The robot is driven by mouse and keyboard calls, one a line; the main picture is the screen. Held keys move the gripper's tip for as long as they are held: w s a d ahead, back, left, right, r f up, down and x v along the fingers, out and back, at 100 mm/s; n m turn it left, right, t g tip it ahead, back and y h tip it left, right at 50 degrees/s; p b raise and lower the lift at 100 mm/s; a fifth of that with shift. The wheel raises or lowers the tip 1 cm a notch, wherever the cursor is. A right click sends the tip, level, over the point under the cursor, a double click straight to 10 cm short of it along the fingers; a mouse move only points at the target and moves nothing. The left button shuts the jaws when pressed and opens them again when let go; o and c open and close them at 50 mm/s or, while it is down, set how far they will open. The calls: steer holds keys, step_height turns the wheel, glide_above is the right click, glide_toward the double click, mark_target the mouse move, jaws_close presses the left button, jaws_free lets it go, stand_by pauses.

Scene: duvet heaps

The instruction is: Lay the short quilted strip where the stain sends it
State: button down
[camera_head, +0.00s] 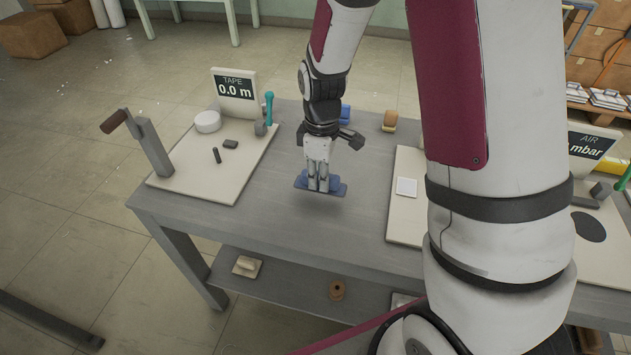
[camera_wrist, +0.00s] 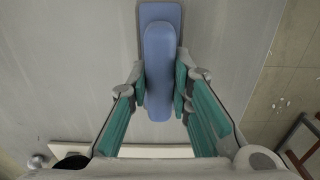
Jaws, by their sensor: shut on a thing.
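My gripper (camera_head: 318,186) is shut on a blue piece (camera_head: 301,183). In the wrist view the blue piece (camera_wrist: 158,70) is a long bar with rounded ends over a wider, flat blue plate, and my fingers press on both its sides. It hangs above the grey table, with a soft shadow below. I see no quilting on it, so I cannot tell whether it is the short quilted strip. A dark oval patch (camera_head: 588,226), perhaps the stain, lies on the right-hand board (camera_head: 606,262). My arm hides part of that area.
The grey table (camera_head: 270,205) is clear around my gripper. The left board (camera_head: 195,185) carries a crank post (camera_head: 155,148), a white roll (camera_head: 207,121) and a "TAPE 0.0 m" sign (camera_head: 235,93). Behind my gripper are another blue thing (camera_head: 345,112) and a tan-topped block (camera_head: 390,120).

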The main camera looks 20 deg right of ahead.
steer(key=shift+w+a+f, duration=0.1)
steer(key=shift+w+a, duration=0.15)
steer(key=shift+w, duration=0.5)
steer(key=shift+f, duration=1.75)
steer(key=shift+f, duration=0.1)
steer(key=c, duration=1.5)
jaws_free()
steer(key=shift+o, duration=0.2)
